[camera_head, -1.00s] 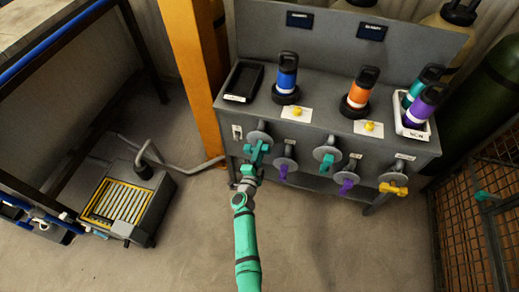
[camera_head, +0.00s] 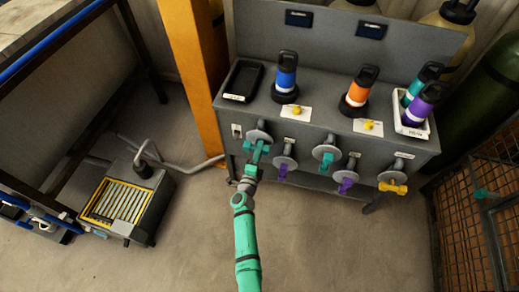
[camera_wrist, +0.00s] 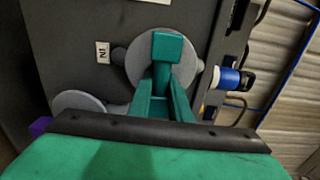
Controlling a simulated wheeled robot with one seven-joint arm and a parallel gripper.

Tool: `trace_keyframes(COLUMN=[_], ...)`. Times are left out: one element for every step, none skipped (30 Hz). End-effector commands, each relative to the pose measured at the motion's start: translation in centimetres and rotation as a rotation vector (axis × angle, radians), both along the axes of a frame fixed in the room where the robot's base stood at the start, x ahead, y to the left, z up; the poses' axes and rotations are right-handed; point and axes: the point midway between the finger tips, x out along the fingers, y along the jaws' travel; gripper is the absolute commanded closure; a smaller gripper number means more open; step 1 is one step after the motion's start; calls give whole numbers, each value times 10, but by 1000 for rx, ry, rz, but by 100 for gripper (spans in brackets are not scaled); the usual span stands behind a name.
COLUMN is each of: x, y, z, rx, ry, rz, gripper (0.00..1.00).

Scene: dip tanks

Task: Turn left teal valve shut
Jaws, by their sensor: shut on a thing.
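The left teal valve (camera_head: 258,146) is on the front of the grey dip-tank bench, at its left end, with a round grey disc (camera_wrist: 127,57) behind the handle. My gripper (camera_head: 251,168) is at this valve, reaching up from below on my teal arm. In the wrist view the teal handle (camera_wrist: 167,46) stands in front of the grey disc, and the fingers of my gripper (camera_wrist: 165,78) are closed on it. The fingers partly hide the handle's lower part. I cannot tell from these frames how far the valve is turned.
A purple valve (camera_head: 283,172) is close to the right, then another teal valve (camera_head: 325,155), a purple one (camera_head: 346,187) and a yellow one (camera_head: 393,187). An orange post (camera_head: 191,75) stands left. Bare floor lies in front.

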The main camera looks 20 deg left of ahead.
Motion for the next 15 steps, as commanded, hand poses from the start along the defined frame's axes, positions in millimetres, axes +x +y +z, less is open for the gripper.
trace_keyframes(x=[1,1,1,1,1,1,1,1,0,0,0,0,0,0,-1], y=[-4,-4,-4,-4,-4,-3,-3,-3,-3,-2,-2,-2,-2,-2,-1], z=[1,1,1,0,0,0,0,0,0,0,0,0,0,0,0], rx=[3,3,3,3,3,2,2,2,2,1,1,1,1,1,0], ry=[-2,-1,-1,-1,-1,-1,-1,-1,0,0,0,0,0,0,0], rz=[-7,-7,-7,-7,-7,-7,-6,-6,-5,-4,-4,-4,-3,-3,-3], gripper=[100,100,100,78,71,64,64,64,64,64,64,64,64,64,64])
